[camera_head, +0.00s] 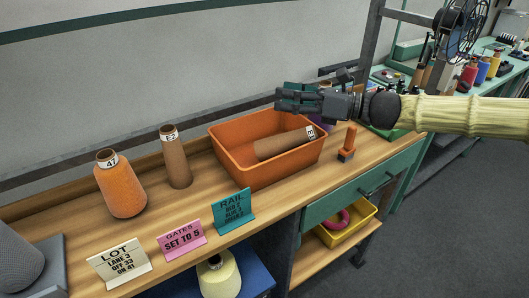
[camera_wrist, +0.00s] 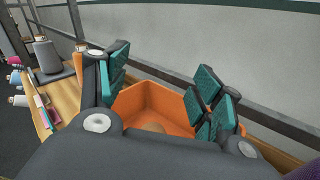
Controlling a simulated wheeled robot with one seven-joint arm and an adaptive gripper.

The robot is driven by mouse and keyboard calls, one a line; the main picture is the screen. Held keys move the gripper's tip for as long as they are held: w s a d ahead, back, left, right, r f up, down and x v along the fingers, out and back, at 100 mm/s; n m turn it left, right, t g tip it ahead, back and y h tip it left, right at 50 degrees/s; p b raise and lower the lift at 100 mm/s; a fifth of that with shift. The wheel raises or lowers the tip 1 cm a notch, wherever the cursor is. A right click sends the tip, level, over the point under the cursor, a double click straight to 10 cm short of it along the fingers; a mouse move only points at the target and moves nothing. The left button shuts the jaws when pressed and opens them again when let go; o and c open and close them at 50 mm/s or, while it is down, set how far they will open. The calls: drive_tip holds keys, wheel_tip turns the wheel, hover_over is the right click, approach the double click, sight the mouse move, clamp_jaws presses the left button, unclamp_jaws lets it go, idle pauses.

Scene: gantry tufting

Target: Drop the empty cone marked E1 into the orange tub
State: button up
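A brown cardboard cone (camera_head: 285,143) lies tilted inside the orange tub (camera_head: 238,164). Its labelled end points right; the small label looks like E1 but is hard to read. Another brown cone (camera_head: 176,163) stands upright left of the tub, with a label that seems to read E2. My gripper (camera_head: 284,98) is above the tub's far rim, apart from the cone inside. In the wrist view its teal-padded fingers (camera_wrist: 160,78) are spread with nothing between them. The tub (camera_wrist: 150,95) shows beyond them, with a small part of the brown cone (camera_wrist: 152,127).
Cream, pink and teal sign cards (camera_head: 182,239) line the front edge. A small orange-handled tool (camera_head: 347,145) stands right of the tub. A purple object (camera_head: 326,120) is partly hidden behind my gripper.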

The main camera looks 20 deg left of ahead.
drive_tip(key=w+d, duration=0.2)
drive_tip(key=d, duration=1)
drive_tip(key=shift+f, duration=0.45)
